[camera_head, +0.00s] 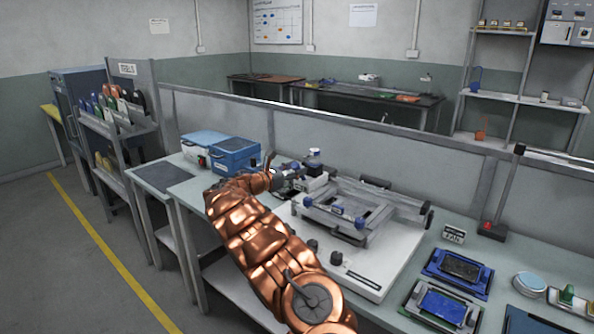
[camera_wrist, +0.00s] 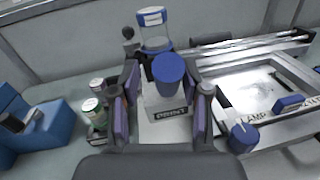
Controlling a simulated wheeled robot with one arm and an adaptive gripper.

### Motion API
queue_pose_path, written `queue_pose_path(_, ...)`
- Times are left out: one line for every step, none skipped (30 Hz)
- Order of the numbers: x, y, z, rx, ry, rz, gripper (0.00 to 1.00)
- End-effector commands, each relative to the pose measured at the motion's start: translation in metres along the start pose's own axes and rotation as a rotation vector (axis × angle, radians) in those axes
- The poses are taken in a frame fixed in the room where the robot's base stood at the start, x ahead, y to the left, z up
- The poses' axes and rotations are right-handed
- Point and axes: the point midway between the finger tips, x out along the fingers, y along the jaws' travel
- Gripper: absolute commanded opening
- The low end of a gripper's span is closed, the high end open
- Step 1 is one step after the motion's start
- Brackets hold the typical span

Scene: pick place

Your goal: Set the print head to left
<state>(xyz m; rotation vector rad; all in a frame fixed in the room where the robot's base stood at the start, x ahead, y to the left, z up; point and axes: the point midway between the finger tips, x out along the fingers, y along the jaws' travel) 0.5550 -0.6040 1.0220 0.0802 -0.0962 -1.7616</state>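In the wrist view, a white block labelled "PRINT" (camera_wrist: 172,115) carries an upright blue knob (camera_wrist: 170,72). A clear container with a blue cap (camera_wrist: 152,22) stands behind it. My gripper (camera_wrist: 163,98) is open, its purple-padded fingers apart on either side of the knob; a gap shows at least on the left. I cannot tell whether the right finger touches it. In the head view, my gripper (camera_head: 292,172) is at the left end of the printing press (camera_head: 345,207), and my arm hides part of that end.
A blue clamp knob (camera_wrist: 243,133) and the press frame lie right of my gripper. Small bottles (camera_wrist: 93,108) stand to its left. Blue boxes (camera_head: 236,155) stand left on the bench. Blue trays (camera_head: 458,270) lie at the right. A low partition wall (camera_head: 380,150) runs behind.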

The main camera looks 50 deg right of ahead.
Motion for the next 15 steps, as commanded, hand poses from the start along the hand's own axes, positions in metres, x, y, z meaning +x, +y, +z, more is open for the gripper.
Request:
queue_pose_path(0.001,-0.001,0.000,0.000,0.000,-0.003,0.52)
queue_pose_path(0.001,-0.001,0.000,0.000,0.000,-0.003,0.52)
queue_pose_path(0.002,-0.002,0.000,0.000,0.000,-0.004,0.52)
queue_pose_path(0.002,-0.002,0.000,0.000,0.000,-0.005,0.52)
queue_pose_path(0.002,-0.002,0.000,0.000,0.000,-0.005,0.52)
queue_pose_path(0.002,-0.002,0.000,0.000,0.000,-0.006,0.52)
queue_pose_path(0.002,-0.002,0.000,0.000,0.000,-0.006,0.52)
queue_pose_path(0.002,-0.002,0.000,0.000,0.000,-0.006,0.52)
queue_pose_path(0.002,-0.002,0.000,0.000,0.000,-0.006,0.52)
queue_pose_path(0.001,-0.002,0.000,0.000,0.000,-0.006,0.52)
queue_pose_path(-0.001,-0.002,0.001,0.000,-0.001,-0.006,0.52)
queue_pose_path(-0.004,-0.002,0.001,0.000,-0.001,-0.005,0.52)
queue_pose_path(-0.006,-0.002,0.001,0.000,-0.001,-0.005,0.52)
queue_pose_path(-0.009,-0.001,0.001,0.000,-0.001,-0.004,0.52)
queue_pose_path(-0.015,-0.002,0.001,-0.002,-0.002,-0.005,0.52)
